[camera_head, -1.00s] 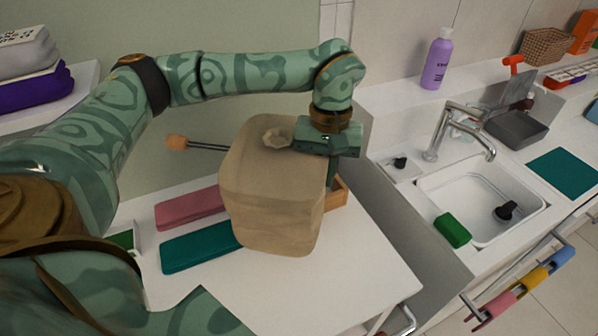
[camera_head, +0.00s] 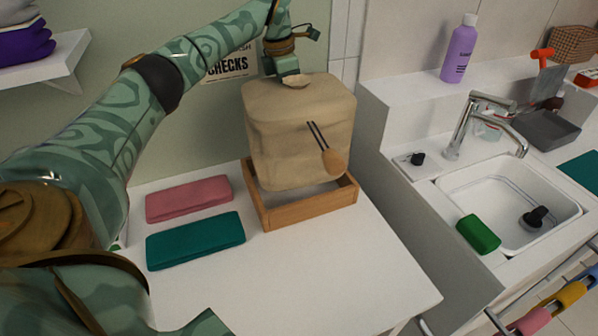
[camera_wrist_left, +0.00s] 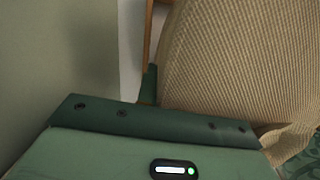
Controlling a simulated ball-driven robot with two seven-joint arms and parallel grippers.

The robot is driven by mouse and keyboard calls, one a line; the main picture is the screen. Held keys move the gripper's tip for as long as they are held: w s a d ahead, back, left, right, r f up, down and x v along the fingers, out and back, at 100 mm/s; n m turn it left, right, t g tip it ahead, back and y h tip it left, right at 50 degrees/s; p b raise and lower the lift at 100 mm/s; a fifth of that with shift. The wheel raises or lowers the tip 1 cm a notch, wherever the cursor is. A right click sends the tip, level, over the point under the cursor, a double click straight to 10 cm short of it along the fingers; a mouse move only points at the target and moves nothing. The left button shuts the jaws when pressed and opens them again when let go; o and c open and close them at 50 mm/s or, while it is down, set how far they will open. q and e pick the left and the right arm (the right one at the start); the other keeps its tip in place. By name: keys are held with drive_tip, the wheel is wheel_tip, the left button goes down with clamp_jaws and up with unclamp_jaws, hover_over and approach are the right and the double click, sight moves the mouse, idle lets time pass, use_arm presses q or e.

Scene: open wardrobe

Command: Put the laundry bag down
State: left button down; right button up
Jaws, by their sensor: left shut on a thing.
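The beige laundry bag (camera_head: 290,130) hangs upright from my left gripper (camera_head: 290,80), which is shut on its gathered top. In the head view the bag is over the open wooden tray (camera_head: 310,207). The tray's front wall is close to the bag's lower edge, and I cannot tell whether the bag touches the tray floor. Two dark cords with a wooden toggle (camera_head: 333,161) lie across the bag's front. In the left wrist view the woven bag cloth (camera_wrist_left: 245,60) fills the right side, beside my gripper's green body. My right gripper is not in view.
A pink folded cloth (camera_head: 188,199) and a teal folded cloth (camera_head: 195,240) lie left of the tray. The white table (camera_head: 320,275) is clear in front. A sink (camera_head: 510,200) with a tap (camera_head: 470,120) and a green sponge (camera_head: 478,233) is at the right.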

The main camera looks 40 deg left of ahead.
sight(277, 86)
use_arm(q)
drive_tip(key=shift+n, duration=0.6)
drive_tip(key=f+b, duration=0.1)
drive_tip(key=f, duration=0.2)
drive_tip(key=a+f+b, duration=0.1)
drive_tip(key=f, duration=0.2)
drive_tip(key=shift+a+f, duration=0.15)
drive_tip(key=shift+f, duration=0.05)
wheel_tip(277, 86, down, 4)
drive_tip(key=shift+r+b, duration=0.1)
drive_tip(key=shift+b, duration=0.8)
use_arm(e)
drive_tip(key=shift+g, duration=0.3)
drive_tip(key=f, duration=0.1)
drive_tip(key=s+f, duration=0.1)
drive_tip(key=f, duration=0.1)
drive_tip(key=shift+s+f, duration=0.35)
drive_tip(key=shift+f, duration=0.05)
use_arm(q)
drive_tip(key=c, duration=1.5)
unclamp_jaws()
drive_tip(key=shift+c, duration=0.2)
